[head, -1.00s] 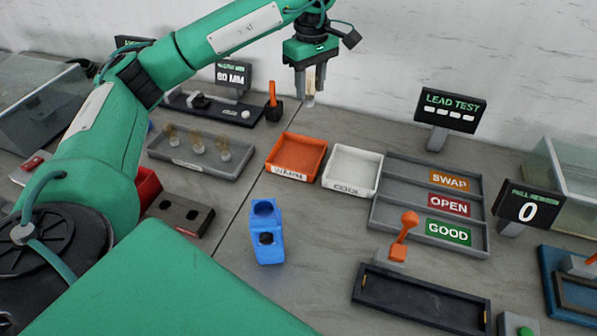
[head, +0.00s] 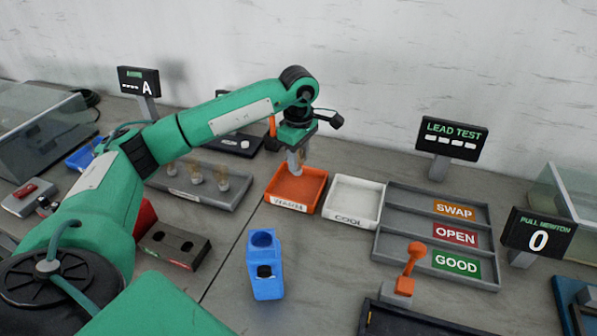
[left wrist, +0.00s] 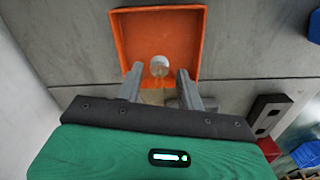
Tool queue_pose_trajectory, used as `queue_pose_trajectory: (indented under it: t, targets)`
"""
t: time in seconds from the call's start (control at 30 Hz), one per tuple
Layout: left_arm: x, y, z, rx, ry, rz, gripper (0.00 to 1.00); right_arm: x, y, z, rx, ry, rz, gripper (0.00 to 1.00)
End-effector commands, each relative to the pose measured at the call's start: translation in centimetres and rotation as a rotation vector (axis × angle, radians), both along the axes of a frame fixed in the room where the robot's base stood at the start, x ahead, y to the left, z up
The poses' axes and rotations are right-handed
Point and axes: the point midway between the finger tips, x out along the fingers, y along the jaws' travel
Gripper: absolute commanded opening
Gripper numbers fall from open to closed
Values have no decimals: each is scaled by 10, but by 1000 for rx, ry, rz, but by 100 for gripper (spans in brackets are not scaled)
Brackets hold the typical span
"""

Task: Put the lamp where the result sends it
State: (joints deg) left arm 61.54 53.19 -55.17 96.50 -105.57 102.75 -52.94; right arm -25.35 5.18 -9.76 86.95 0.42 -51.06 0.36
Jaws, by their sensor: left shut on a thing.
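My left gripper (head: 296,169) is shut on a small lamp (left wrist: 159,66) with a pale round end, mostly hidden by the fingers in the head view. In the left wrist view the lamp sits between the two fingertips. The gripper points down over the orange tray (head: 285,206), labelled "WARM". I cannot tell whether the lamp touches the tray floor. The white tray (head: 357,184), labelled "COOL", stands just right of it. A grey tray (head: 386,243) has compartments marked SWAP, OPEN and GOOD. My right gripper is not in view.
A grey tray (head: 230,203) with several lamps stands left of the orange one. A blue block with holes (head: 265,286) stands in front. The LEAD TEST display (head: 452,137) shows dashes; another display (head: 138,82) shows "A"; the pull display (head: 538,235) shows 0.

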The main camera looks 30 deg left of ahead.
Motion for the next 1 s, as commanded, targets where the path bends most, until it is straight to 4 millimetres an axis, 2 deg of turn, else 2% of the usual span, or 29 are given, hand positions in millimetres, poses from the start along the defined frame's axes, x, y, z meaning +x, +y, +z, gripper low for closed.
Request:
queue_pose_trajectory:
  t: [0.23, 0.47, 0.6, 0.93, 0.97, 1.0]
  targets:
    - [0, 0, -18, -1, 1, 1, 13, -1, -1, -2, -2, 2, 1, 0]
    - [0, 0, -51, 0, 2, 0, 13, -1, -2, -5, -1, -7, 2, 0]
    - [0, 0, -53, -1, -2, 0, 13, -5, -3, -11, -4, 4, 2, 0]
    - [0, 0, -56, 0, -1, 0, 13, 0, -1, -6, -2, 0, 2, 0]
    - [0, 0, -56, 0, -1, 0, 44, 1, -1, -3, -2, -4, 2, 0]
    - [0, 0, -55, 0, -1, 0, 52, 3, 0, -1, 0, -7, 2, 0]
